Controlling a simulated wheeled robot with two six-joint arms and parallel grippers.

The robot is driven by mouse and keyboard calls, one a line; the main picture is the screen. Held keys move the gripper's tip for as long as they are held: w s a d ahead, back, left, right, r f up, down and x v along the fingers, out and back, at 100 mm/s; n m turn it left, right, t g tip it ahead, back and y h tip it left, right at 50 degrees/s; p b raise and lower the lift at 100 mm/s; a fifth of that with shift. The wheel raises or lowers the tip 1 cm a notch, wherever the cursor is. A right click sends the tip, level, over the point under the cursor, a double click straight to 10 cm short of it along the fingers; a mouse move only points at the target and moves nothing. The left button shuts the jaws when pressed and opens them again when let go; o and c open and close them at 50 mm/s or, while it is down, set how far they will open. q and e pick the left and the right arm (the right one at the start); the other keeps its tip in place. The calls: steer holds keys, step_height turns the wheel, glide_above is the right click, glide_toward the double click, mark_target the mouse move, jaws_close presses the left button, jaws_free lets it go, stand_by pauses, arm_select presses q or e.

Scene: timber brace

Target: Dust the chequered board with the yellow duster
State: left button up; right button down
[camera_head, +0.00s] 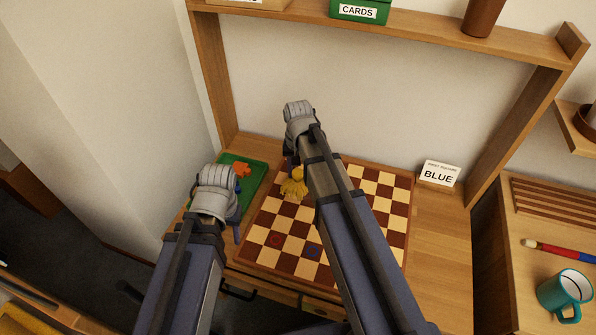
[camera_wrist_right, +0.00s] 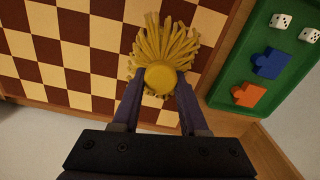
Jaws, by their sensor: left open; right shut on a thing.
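The chequered board (camera_head: 385,212) in dark red and cream lies on the desk, and it fills the left of the right wrist view (camera_wrist_right: 65,50). The yellow duster (camera_head: 293,186) is over its left side; the strands fan out in the right wrist view (camera_wrist_right: 165,42). My right gripper (camera_wrist_right: 160,100) is shut on the round end of the duster. I cannot tell if the strands touch the board. My left gripper (camera_head: 238,222) is open and empty near the board's left edge. My right arm hides the board's middle. A red ring (camera_head: 276,240) and a blue ring (camera_head: 313,250) mark two squares.
A green tray (camera_wrist_right: 228,88) with dice, a blue piece (camera_wrist_right: 267,63) and an orange piece (camera_wrist_right: 248,95) stands beside the board. A card (camera_head: 439,174) reading "FIRST SQUARE BLUE" stands at the back right. A shelf (camera_head: 410,28) spans above. A teal mug (camera_head: 562,293) is far right.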

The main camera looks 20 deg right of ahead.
mark_target(298, 170)
step_height(298, 170, up, 3)
steer(key=p, duration=0.3)
stand_by(1.0)
